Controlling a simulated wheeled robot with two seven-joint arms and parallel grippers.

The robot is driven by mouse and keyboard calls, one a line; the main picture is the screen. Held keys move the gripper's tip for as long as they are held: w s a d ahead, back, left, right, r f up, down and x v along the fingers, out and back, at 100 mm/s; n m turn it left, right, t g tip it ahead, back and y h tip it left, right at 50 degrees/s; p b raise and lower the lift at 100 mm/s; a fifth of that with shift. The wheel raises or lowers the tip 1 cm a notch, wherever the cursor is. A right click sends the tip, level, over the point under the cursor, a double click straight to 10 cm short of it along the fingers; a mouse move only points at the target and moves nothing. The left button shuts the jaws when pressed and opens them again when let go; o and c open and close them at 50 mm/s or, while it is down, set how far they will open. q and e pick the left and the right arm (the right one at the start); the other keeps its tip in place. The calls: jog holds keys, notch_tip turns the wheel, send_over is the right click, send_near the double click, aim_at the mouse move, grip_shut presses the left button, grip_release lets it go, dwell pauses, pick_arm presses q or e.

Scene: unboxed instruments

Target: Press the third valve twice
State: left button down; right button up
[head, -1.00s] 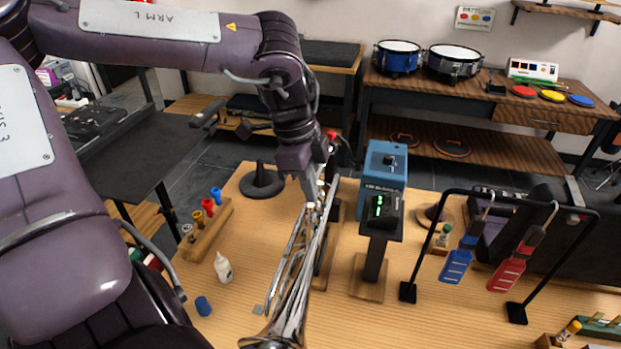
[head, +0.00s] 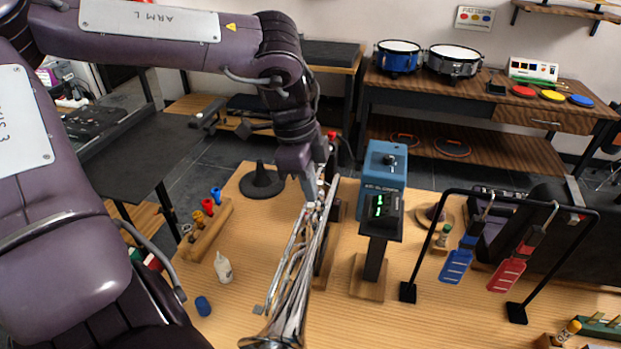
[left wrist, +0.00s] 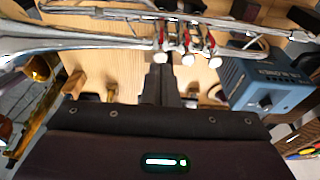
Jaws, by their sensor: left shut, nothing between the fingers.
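A silver trumpet (head: 294,285) rests on its side-on stand on the wooden table, its bell toward the front edge. In the left wrist view the trumpet (left wrist: 85,40) crosses the top, with three pale-capped valves in a row: a left one (left wrist: 161,58), a middle one (left wrist: 188,60) and a right one (left wrist: 215,62), with red parts by them. My left gripper (head: 311,194) is shut and empty, pointing down at the valve area. In the wrist view its fingertips (left wrist: 167,68) appear close to the left and middle caps; contact cannot be told. My right gripper is not in view.
A blue box (head: 384,163) and a black device with a green display (head: 380,213) stand right of the trumpet. A black rack holds blue (head: 457,266) and red (head: 508,272) paddles. A small white bottle (head: 223,268) and a wooden holder (head: 207,228) stand left.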

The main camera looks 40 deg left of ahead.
pick_arm(q)
jog(key=shift+f, duration=0.2)
dwell(0.4)
jog(key=shift+f+b, duration=1)
jog(key=shift+f, duration=0.3)
notch_tip(320, 180, up, 7)
jog(key=p, duration=0.6)
jog(key=shift+r, duration=0.1)
dwell(0.6)
